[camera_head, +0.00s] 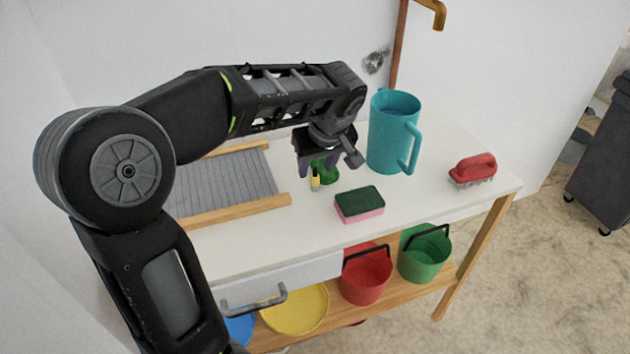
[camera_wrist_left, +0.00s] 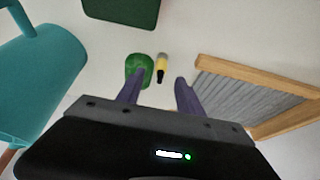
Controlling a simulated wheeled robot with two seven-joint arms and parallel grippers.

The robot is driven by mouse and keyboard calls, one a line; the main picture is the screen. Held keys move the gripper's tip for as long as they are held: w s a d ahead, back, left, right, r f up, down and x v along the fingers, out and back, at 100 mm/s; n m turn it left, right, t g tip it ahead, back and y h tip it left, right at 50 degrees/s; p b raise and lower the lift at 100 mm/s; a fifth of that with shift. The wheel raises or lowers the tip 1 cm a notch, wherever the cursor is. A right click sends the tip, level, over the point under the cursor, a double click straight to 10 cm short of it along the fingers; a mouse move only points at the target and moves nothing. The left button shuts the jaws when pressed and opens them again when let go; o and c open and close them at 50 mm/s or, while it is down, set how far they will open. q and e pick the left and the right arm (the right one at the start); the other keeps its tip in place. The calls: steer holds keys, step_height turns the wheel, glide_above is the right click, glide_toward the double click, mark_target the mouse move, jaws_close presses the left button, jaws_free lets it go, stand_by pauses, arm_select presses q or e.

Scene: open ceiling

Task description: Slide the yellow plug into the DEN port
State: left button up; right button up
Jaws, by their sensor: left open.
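A small upright piece with a yellow band and a black end (camera_head: 315,184), likely the yellow plug, stands on the white worktop. It also shows in the left wrist view (camera_wrist_left: 161,65). A green rounded object (camera_head: 329,175) is close beside it. I see no DEN label or port that I can make out. My left gripper (camera_head: 318,166) is open and empty, with its purple fingers pointing down just above these two things. In the left wrist view, the yellow piece lies beyond the gap between the fingertips (camera_wrist_left: 159,88). My right gripper is not in view.
A teal pitcher (camera_head: 390,145) stands right of my gripper. A green and pink sponge (camera_head: 359,205) lies in front, and a red brush (camera_head: 473,170) is near the right edge. A wood-framed ridged rack (camera_head: 225,185) is on the left.

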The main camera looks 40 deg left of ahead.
mark_target(315, 179)
arm_select(q)
steer(key=x, duration=0.2)
steer(key=shift+w+a+f, duration=0.1)
steer(key=shift+a+f, duration=0.05)
steer(key=shift+f, duration=0.2)
jaws_close()
stand_by(0.5)
